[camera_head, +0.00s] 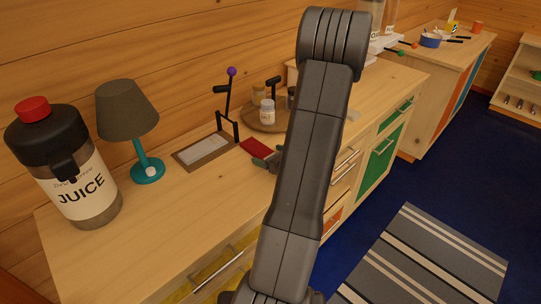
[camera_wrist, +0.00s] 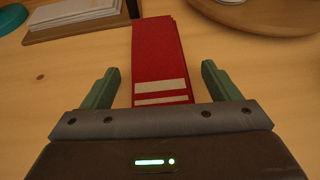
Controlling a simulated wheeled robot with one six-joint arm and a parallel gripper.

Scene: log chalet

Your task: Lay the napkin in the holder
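The red folded napkin (camera_head: 254,147) lies on the wooden counter, right of the holder. In the wrist view the napkin (camera_wrist: 160,50) has two cream stripes at its near end. The holder (camera_head: 205,150) is a flat brown base with white napkins on it and a black arm with a purple knob rising at its right. Part of the base (camera_wrist: 85,26) shows at the top left of the wrist view. My gripper (camera_wrist: 160,67) is open, its green fingers on either side of the napkin, apart from it. My arm hides part of the gripper in the head view.
A teal lamp (camera_head: 147,165) and a large juice bottle (camera_head: 68,165) stand left of the holder. A round wooden tray (camera_head: 267,121) with small jars is behind the napkin. The counter front on the left is clear.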

